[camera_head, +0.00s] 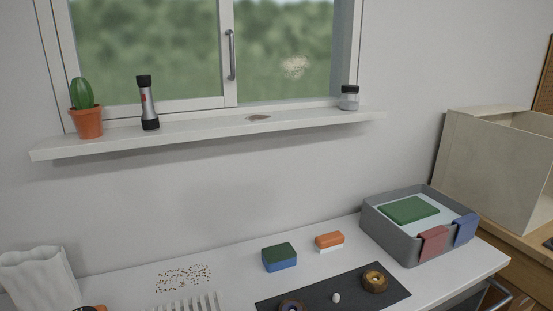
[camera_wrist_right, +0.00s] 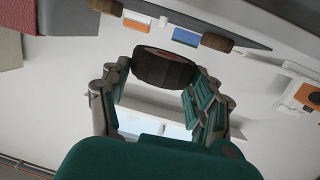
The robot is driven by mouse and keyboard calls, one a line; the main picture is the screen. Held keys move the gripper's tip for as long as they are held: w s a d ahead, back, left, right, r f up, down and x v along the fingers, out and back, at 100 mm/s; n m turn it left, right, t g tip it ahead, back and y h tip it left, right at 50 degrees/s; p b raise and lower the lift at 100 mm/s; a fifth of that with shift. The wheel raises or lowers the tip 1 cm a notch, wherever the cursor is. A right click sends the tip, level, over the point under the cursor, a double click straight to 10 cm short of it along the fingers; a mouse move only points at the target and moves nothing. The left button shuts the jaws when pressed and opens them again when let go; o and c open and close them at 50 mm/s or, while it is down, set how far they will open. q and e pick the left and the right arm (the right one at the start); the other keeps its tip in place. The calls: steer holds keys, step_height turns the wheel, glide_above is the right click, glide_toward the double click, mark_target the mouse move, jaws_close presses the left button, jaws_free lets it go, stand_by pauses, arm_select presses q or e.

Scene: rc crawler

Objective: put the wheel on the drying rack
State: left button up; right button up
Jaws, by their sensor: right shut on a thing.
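In the right wrist view a black wheel (camera_wrist_right: 165,72) with a reddish hub is between the fingers of my right gripper (camera_wrist_right: 166,66). The gripper is shut on it and holds it clear of the white table. A white slatted rack (camera_head: 188,303), which looks like the drying rack, is cut off by the bottom edge of the head view. Neither gripper shows in the head view, and my left gripper is in neither view.
A dark mat (camera_head: 330,294) holds brown round parts (camera_head: 375,281). Behind it lie a green-blue block (camera_head: 279,257) and an orange-white block (camera_head: 329,241). A grey bin (camera_head: 385,237) stands at the right, a white bag (camera_head: 40,278) at the left. A sill (camera_head: 210,128) juts out above.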

steer(key=r+m+h, duration=0.1)
steer(key=w+a+r+m+h, duration=0.1)
steer(key=shift+w+a+r+t+h, duration=0.1)
steer(key=shift+a+t+h, duration=0.2)
steer(key=shift+h, duration=0.1)
steer(key=shift+w+d+r+m+h, duration=0.15)
steer(key=shift+r+m+h, duration=0.4)
steer(key=shift+h, duration=0.15)
steer(key=f+n+y, duration=0.1)
steer(key=s+f+n+y, duration=0.1)
steer(key=d+f+n+y, duration=0.1)
steer(key=shift+s+f+y, duration=0.1)
steer(key=shift+s+y, duration=0.05)
steer(key=shift+y, duration=0.15)
steer(key=shift+s+d+f+n+g+y, duration=0.2)
steer(key=shift+s+d+n+g+y, duration=0.15)
steer(key=shift+d+y, duration=0.25)
steer(key=shift+s+d+r+y, duration=0.1)
steer(key=shift+s+d+y, duration=0.05)
steer(key=shift+d+y, duration=0.25)
